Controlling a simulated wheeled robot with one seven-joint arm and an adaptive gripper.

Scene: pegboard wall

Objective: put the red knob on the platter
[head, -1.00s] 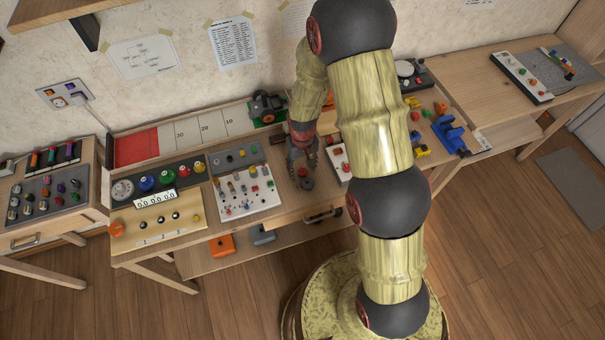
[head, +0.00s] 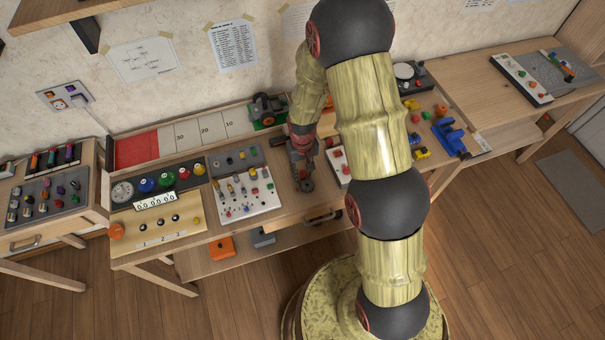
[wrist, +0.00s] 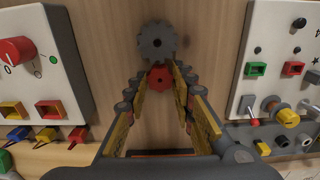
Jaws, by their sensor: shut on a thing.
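A small red toothed knob (wrist: 160,78) is between my fingertips in the wrist view. A dark grey toothed disc (wrist: 157,42) is right beside it, just beyond the fingertips; I cannot tell whether the two are joined. In the head view, the grey disc (head: 306,186) is on the bench, at the tips of my gripper (head: 304,174). My gripper, also in the wrist view (wrist: 166,68), is shut on the red knob and points down at the bench. A pale round platter (head: 404,69) sits on a dark box at the back right, behind my arm.
A white panel with a red dial (wrist: 17,50) is on the left in the wrist view. Another panel with levers (head: 247,194) stands left of my gripper in the head view. Blue and yellow pieces (head: 447,132) lie right of my arm. Bare wood surrounds the grey disc.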

